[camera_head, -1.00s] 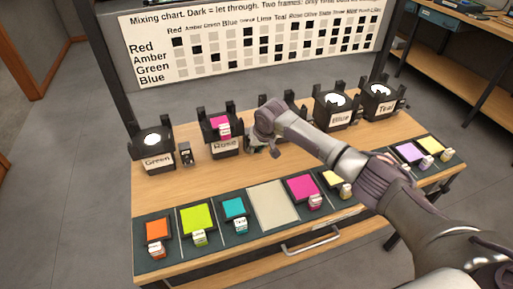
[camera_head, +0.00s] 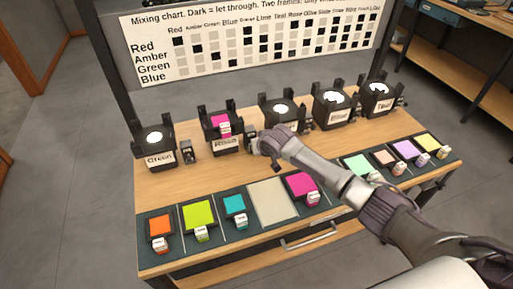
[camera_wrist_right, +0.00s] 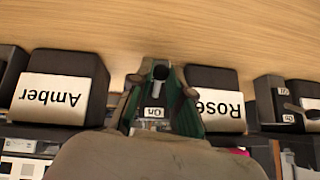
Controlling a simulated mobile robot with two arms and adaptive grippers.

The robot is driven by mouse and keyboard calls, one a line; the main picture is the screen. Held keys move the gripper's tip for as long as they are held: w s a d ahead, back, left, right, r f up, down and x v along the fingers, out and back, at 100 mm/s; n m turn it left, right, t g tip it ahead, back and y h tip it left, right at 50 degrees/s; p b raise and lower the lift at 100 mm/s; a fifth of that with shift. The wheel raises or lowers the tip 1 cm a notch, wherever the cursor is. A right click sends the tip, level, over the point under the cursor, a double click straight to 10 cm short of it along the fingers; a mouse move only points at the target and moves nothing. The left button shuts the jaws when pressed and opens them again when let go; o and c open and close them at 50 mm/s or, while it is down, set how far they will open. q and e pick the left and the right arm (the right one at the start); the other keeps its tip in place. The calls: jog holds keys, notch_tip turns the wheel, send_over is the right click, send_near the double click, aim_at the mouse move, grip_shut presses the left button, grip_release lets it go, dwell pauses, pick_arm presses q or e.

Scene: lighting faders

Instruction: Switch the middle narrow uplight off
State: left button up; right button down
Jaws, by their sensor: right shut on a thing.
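The middle uplight (camera_head: 281,110) stands in the row between the Rose and Blue uplights, with a bright white top. Its front label is hidden by my arm in the head view. In the right wrist view, the Amber uplight (camera_wrist_right: 62,88) is on the left and the Rose uplight (camera_wrist_right: 213,97) on the right, both upside down. My right gripper (camera_wrist_right: 160,95) is between them, its fingers shut on either side of a small switch box (camera_wrist_right: 153,113) labelled On. In the head view my right gripper (camera_head: 264,150) is low in front of the row. My left gripper is out of view.
The Green uplight (camera_head: 157,151), Blue uplight (camera_head: 334,107) and Teal uplight (camera_head: 378,97) have bright tops; Rose carries a pink filter (camera_head: 221,126). Another switch (camera_head: 186,152) stands right of Green. Coloured filters lie in the front tray (camera_head: 268,198). A mixing chart (camera_head: 240,45) stands behind.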

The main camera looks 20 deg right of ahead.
jog(key=c, duration=1.1)
grip_release()
jog(key=v, duration=1.2)
jog(key=shift+a, duration=0.1)
